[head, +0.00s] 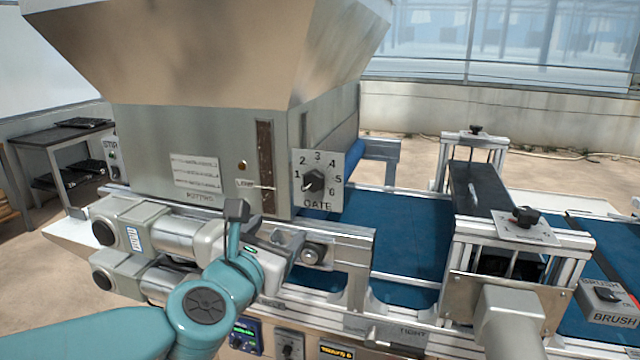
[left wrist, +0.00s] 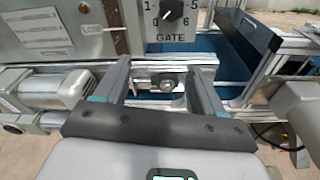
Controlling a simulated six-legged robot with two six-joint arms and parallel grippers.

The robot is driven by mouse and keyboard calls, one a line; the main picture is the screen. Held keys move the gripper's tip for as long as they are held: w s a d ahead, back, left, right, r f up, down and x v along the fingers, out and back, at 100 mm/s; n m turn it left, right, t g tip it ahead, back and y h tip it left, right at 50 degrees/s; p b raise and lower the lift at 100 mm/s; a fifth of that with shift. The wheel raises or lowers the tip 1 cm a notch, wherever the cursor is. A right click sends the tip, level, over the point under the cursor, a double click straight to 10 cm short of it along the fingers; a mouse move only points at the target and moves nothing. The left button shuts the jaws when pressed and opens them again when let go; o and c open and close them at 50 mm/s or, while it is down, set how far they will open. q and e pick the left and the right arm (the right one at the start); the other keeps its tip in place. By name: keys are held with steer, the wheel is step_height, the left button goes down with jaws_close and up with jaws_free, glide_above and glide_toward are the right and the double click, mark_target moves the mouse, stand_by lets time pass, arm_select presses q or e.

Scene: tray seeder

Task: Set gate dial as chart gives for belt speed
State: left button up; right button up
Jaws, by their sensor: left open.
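The gate dial (head: 313,181) is a dark knob on a white plate marked with numbers, on the hopper's front. Its white mark points lower left, at about 0; it also shows at the top of the left wrist view (left wrist: 172,14). My left gripper (head: 262,222) is open and empty, below and left of the dial, not touching it. In the left wrist view its two fingers (left wrist: 160,75) stand apart, with the dial beyond them. I cannot tell which plate is the chart. A small plate (head: 195,173) on the hopper has unreadable lines. My right gripper is out of view.
A bracket with a round bolt (head: 312,253) stands below the dial. Motors (head: 150,232) are at the left. Panels with displays (head: 245,335) sit low in front, digits too small to read. The blue belt (head: 405,240) runs right towards the brush box (head: 607,301).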

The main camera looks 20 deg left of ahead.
mark_target(313, 181)
arm_select(q)
step_height(313, 181, up, 4)
steer(key=s+d+f+t+b, duration=0.1)
steer(key=s, duration=0.2)
steer(key=shift+h, duration=0.4)
steer(key=w, duration=0.5)
steer(key=w+p, duration=0.1)
steer(key=w, duration=1)
steer(key=shift+d+r+p, duration=0.25)
steer(key=shift+d+p, duration=0.05)
steer(key=shift+d, duration=0.1)
steer(key=shift+w+f, duration=0.1)
steer(key=shift+w, duration=0.35)
steer(key=shift+s, duration=0.1)
steer(key=shift+c, duration=0.9)
steer(key=c, duration=0.9)
